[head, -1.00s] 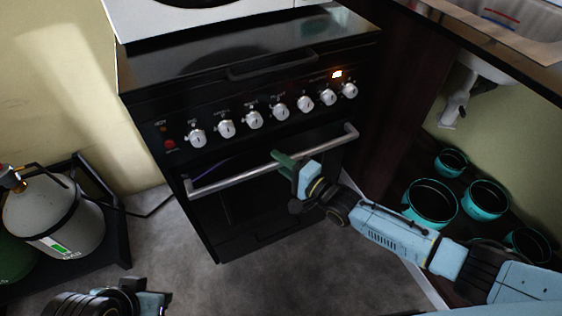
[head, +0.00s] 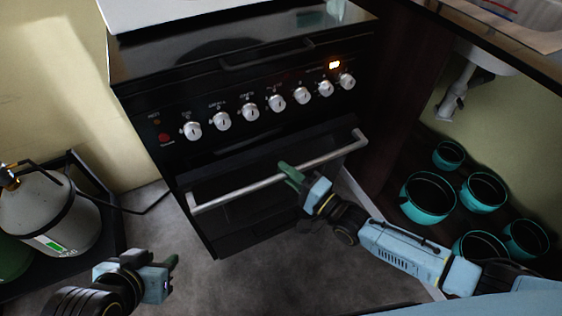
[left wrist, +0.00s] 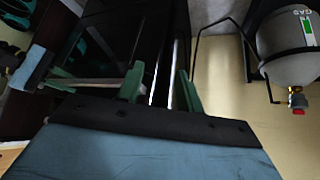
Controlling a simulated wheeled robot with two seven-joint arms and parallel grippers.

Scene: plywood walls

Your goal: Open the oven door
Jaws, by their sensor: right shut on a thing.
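The black oven (head: 140,110) stands in the middle of the head view with a row of silver knobs. Its door (head: 262,207) is tilted slightly outward at the top, with a dark gap below the knob panel. The silver bar handle (head: 235,189) runs across the door. My right gripper (head: 290,173) is shut on the handle, right of its middle. My left gripper (head: 171,266) is at the lower left, apart from the door and empty. In the left wrist view its green fingers (left wrist: 160,90) are spread, with the handle (left wrist: 92,82) showing to their left.
A grey gas cylinder (head: 60,215) stands on a black rack at the left. Several teal pots (head: 428,198) sit under the counter at the right, below a white drain pipe (head: 450,100). Grey floor (head: 180,225) is clear in front of the oven.

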